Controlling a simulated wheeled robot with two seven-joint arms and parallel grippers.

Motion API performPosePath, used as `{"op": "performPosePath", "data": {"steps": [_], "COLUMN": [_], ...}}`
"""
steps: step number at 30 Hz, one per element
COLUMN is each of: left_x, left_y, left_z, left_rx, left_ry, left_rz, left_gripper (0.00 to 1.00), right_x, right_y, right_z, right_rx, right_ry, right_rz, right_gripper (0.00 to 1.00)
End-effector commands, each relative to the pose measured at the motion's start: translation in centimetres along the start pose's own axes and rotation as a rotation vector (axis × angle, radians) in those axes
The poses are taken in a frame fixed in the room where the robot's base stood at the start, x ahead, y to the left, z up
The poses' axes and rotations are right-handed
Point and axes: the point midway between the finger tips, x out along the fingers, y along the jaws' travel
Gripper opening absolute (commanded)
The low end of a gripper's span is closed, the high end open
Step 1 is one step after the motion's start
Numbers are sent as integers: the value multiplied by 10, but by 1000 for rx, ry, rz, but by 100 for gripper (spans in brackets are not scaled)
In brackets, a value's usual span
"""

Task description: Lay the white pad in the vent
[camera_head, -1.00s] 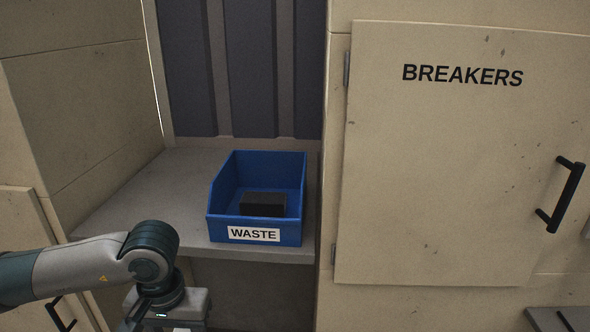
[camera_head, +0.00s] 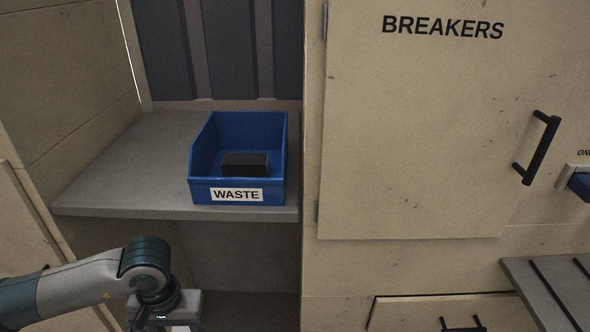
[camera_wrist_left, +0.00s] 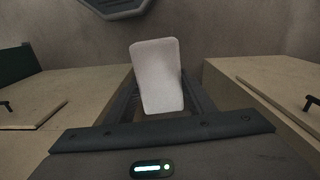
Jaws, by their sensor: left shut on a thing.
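The white pad (camera_wrist_left: 157,75) stands upright in the left wrist view, a pale rounded rectangle. My left gripper (camera_wrist_left: 158,108) is shut on its lower end; the fingers are mostly hidden behind the wrist housing and the pad. I cannot make out a vent for certain in either view. My right gripper is not in view.
A blue WASTE bin (camera_head: 277,190) holding a black block (camera_head: 245,164) sits on a grey shelf (camera_head: 90,190). The BREAKERS door (camera_head: 410,130) is shut. A grey slotted surface (camera_head: 570,285) is at lower right; a blue object (camera_head: 580,186) is at the right edge.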

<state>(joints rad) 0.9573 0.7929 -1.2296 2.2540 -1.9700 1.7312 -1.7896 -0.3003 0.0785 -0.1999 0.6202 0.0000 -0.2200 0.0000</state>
Motion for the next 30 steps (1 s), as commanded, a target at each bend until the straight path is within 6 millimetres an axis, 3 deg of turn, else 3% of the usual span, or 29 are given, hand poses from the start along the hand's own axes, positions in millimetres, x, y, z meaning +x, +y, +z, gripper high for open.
{"op": "performPosePath", "data": {"steps": [3, 10, 30], "left_x": [29, 59, 62], "left_y": [0, -2, -2], "left_z": [12, 23, 24], "left_rx": [-1, -2, -2], "left_ry": [-6, -2, 0], "left_rz": [-1, -7, -8], "left_gripper": [28, 28, 28], "right_x": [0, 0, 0], "right_y": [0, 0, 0], "right_z": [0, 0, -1], "right_rx": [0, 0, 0], "right_ry": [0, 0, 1], "right_rz": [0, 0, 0], "right_gripper": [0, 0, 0]}}
